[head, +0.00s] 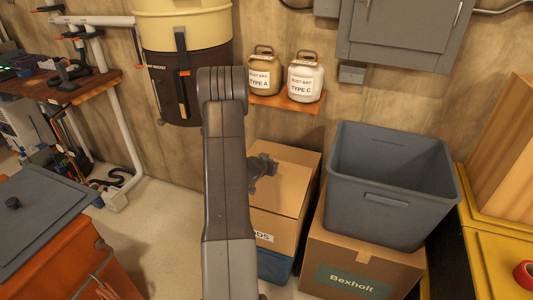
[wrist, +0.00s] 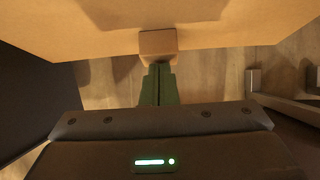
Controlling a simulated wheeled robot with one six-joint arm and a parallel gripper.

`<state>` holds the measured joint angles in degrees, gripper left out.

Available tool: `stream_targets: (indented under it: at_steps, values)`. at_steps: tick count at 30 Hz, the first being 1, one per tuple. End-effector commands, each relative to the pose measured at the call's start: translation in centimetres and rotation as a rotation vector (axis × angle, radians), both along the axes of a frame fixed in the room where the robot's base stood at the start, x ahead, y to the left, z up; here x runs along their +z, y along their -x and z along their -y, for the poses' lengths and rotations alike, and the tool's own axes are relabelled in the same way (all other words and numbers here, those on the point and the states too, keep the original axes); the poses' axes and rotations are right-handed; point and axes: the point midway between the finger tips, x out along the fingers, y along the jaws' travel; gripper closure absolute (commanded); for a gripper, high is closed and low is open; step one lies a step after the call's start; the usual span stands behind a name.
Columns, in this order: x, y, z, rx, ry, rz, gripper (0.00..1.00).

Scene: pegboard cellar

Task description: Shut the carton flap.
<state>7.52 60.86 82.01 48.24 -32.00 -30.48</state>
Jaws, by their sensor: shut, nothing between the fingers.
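The carton (head: 270,228) is a brown cardboard box with a partly hidden white label, standing on a blue bin by the wall. Its broad top panel, which looks like the flap (head: 297,163), shows beyond my gripper (head: 266,168); my arm hides the carton's left side. I cannot tell from the head view whether the flap lies fully flat. In the wrist view a tan cardboard panel (wrist: 220,32) spans the top, with a small tan tab (wrist: 158,42) at its lower edge. My shut, empty green fingers (wrist: 158,72) point at this tab, very close; contact is unclear.
A grey open tub (head: 385,215) stands on another carton (head: 345,268) to the right. A wall shelf (head: 282,103) with two labelled jars is behind. A blue bin (head: 273,266) is under the carton. An orange cabinet (head: 60,245) stands left, with open floor (head: 150,215) between.

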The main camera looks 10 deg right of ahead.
Motion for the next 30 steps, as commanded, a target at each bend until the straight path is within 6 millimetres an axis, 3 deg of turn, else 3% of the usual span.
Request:
stream_targets:
  at_steps: [12,30]
  values:
    - [-4.5,-1.5,1.1,0.001,-0.038,-0.058,1.0]
    - [-5.5,-1.9,1.3,0.0,-0.036,-0.056,1.0]
